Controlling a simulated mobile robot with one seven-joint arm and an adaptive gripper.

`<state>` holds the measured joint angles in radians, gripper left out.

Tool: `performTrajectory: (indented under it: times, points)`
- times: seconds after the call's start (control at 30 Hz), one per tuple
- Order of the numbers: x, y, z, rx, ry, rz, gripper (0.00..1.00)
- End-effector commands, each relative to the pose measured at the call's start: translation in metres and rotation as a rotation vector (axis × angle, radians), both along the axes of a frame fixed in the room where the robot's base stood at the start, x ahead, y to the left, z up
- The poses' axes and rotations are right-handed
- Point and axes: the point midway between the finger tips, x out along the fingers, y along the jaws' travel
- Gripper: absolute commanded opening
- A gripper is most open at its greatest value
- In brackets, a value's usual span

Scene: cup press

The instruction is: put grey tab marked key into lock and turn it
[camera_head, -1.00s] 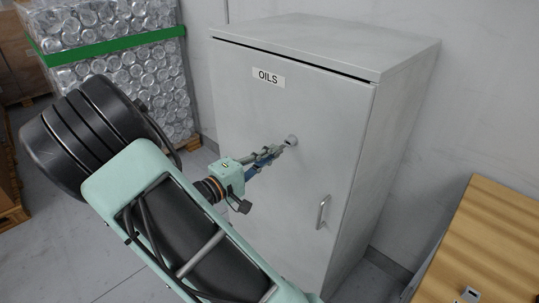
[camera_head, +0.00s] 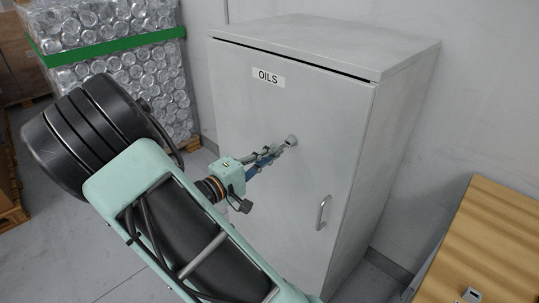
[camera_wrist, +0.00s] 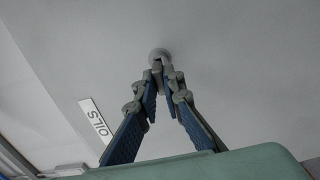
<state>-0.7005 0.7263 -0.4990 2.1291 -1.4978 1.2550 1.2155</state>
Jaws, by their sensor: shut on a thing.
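The lock (camera_head: 291,140) is a small round grey fitting on the door of the grey cabinet marked OILS (camera_head: 300,215). It also shows in the wrist view (camera_wrist: 159,54), straight beyond my fingertips. My gripper (camera_head: 279,149) reaches the lock from the left, its fingers drawn together at the tips. In the wrist view my gripper (camera_wrist: 162,68) is shut on a small grey piece, the key (camera_wrist: 157,65), right in front of the lock. The fingertips hide most of the key. I cannot tell how deep it sits in the lock.
A handle (camera_head: 323,212) stands out from the cabinet door below and right of the lock. Wrapped stacked cans (camera_head: 120,70) stand at the back left.

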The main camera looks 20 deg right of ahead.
Motion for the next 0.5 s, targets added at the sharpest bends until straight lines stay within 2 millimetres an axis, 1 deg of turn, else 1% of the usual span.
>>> performTrajectory:
  times: [0.5]
  points:
    - [0.004,-0.013,0.0,-0.001,-0.001,-0.002,0.0]
